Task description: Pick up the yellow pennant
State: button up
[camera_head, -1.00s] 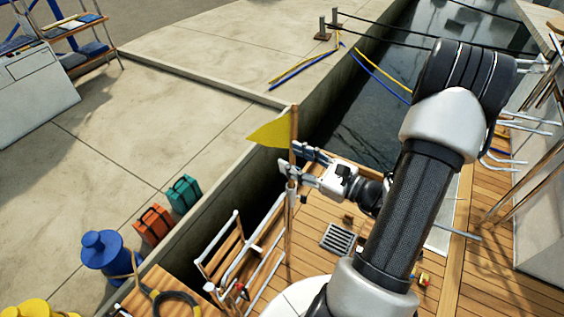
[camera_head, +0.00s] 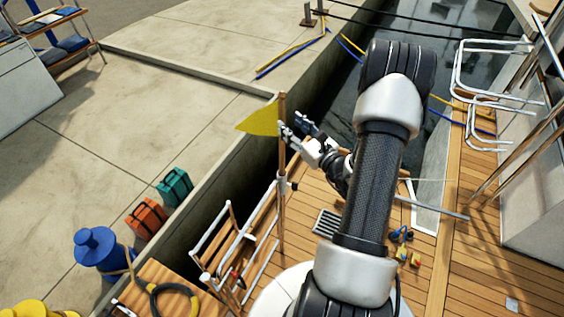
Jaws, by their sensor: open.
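The yellow pennant (camera_head: 260,120) is a small triangle on a thin wooden staff (camera_head: 282,185) that stands upright by the rail. It points to the left, over the gap and quay edge. My gripper (camera_head: 293,127) is open, just right of the staff near the height of the pennant. Its fingers point left toward the staff. I cannot tell whether a finger touches the staff or the pennant.
A metal rail frame (camera_head: 232,245) stands left of the staff's foot. The wooden deck (camera_head: 345,195) has a dark grate (camera_head: 327,223). A blue bollard (camera_head: 100,250), an orange case (camera_head: 146,217) and a teal case (camera_head: 175,187) stand on the quay.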

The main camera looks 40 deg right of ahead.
aim_at(284, 119)
jog(key=shift+w+d+r+b, duration=0.1)
jog(key=shift+w+b, duration=0.1)
jog(key=shift+w, duration=1.2)
jog(key=shift+w+d+b, duration=0.1)
jog(key=shift+w+b, duration=0.1)
jog(key=shift+w, duration=1.15)
jog(key=shift+c, duration=0.2)
grip_shut()
